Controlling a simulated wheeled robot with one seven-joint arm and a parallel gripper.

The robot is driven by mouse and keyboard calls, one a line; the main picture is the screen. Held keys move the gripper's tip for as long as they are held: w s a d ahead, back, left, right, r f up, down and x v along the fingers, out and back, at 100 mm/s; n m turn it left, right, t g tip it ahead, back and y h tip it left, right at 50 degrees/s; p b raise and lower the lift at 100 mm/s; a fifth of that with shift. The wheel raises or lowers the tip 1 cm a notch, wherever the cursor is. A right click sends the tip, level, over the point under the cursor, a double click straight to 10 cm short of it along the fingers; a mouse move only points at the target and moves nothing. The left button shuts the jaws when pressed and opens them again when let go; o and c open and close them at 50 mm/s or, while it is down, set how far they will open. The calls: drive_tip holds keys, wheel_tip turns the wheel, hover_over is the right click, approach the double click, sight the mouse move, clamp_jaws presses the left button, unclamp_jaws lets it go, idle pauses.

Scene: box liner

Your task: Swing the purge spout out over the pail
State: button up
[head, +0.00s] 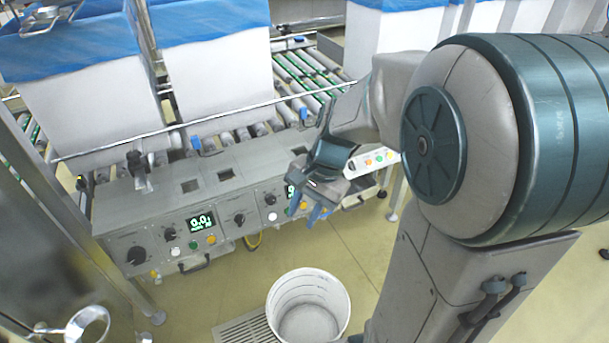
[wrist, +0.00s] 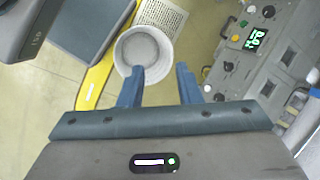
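The white pail (head: 308,305) stands on the floor at the bottom middle of the head view, partly over a slotted floor grate (head: 250,328). It also shows in the wrist view (wrist: 143,50), looking empty, beyond my left finger. My gripper (head: 306,209) hangs in front of the grey control console, above and behind the pail. In the wrist view my gripper (wrist: 160,70) has its two blue fingers wide apart with nothing between them. I cannot clearly make out the purge spout; a shiny metal ring fitting (head: 87,325) at the bottom left may or may not belong to it.
The grey console (head: 215,205) with knobs, buttons and green displays runs along the middle left. A metal post (head: 60,200) stands at left.

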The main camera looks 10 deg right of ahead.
drive_tip(key=w+f+m+y+b, duration=0.45)
drive_tip(key=w+f+m, duration=0.25)
drive_tip(key=f, duration=0.3)
drive_tip(key=m+t+y+b, duration=0.3)
drive_tip(key=m+t+b, duration=1.4)
drive_tip(key=m, duration=1.3)
approach(324, 215)
drive_tip(key=b+x, duration=0.3)
drive_tip(key=x, duration=0.7)
drive_tip(key=shift+w+f+b, duration=0.1)
drive_tip(key=shift+w+b, duration=0.1)
drive_tip(key=shift+b, duration=0.15)
clamp_jaws()
